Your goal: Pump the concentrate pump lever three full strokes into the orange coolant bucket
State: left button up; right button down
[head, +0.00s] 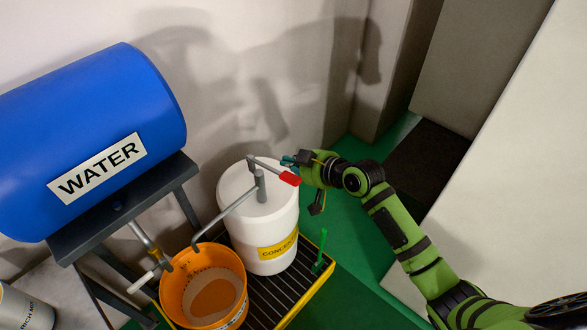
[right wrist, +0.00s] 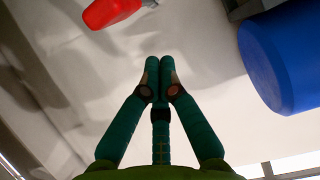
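The concentrate pump stands on a white drum (head: 262,212) with a yellow label. Its grey lever ends in a red grip (head: 289,178), which also shows at the top of the right wrist view (right wrist: 112,10). A grey spout (head: 224,217) runs from the pump down to the orange bucket (head: 172,290), which holds some liquid or has a tan bottom. My right gripper (head: 288,160) is beside the red grip, at its far side. In the right wrist view its teal fingertips (right wrist: 159,65) are together with nothing between them, apart from the red grip. My left gripper is out of view.
A blue water tank (head: 90,120) lies on a dark stand (head: 130,205) at left, with a tap above the bucket. Drum and bucket stand on a yellow-edged grated tray (head: 290,290). A wall is close behind; green floor (head: 350,290) is free at right.

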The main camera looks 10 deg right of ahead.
aim_at(295, 180)
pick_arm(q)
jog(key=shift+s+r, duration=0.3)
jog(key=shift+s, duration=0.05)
pick_arm(e)
jog(key=shift+s+d+f, duration=0.2)
jog(key=shift+s+f, duration=0.05)
jog(key=shift+f, duration=0.5)
jog(key=shift+s+d+f, duration=0.15)
jog(key=shift+s+f, duration=0.05)
jog(key=shift+f, duration=0.5)
